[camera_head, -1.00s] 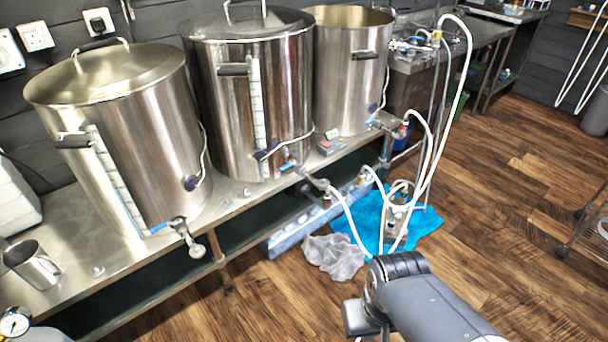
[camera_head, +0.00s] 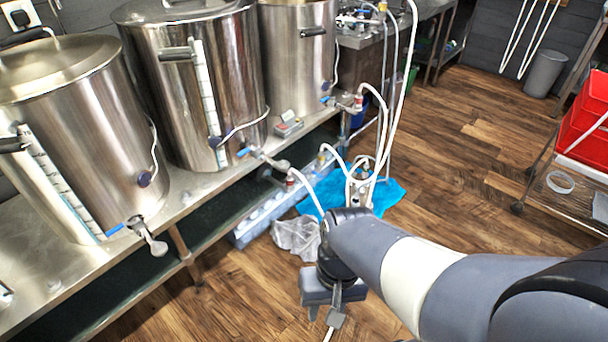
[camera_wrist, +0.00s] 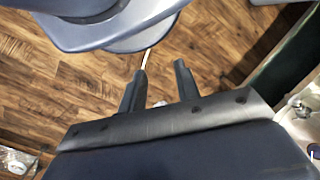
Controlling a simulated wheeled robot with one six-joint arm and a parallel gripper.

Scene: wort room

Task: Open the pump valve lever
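A small pump assembly (camera_head: 362,190) with white hoses stands on a blue cloth (camera_head: 392,192) on the floor, right of the bench. Its valve lever is too small to make out. Blue-handled valves show on the left kettle (camera_head: 115,229), the middle kettle (camera_head: 243,152) and the right kettle (camera_head: 325,99). My gripper (camera_head: 335,318) points down over the wood floor, in front of the pump in the head view and apart from it. In the wrist view its two dark fingers (camera_wrist: 160,68) are spread with nothing between them; floor and a thin white hose show beyond.
Three steel kettles stand on a metal bench (camera_head: 190,205) at left. A crumpled grey cloth (camera_head: 298,237) and a pale blue crate (camera_head: 262,225) lie near the bench. Loops of white hose (camera_head: 392,100) rise over the pump. A trolley with red bins (camera_head: 588,115) stands at right. Floor between is clear.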

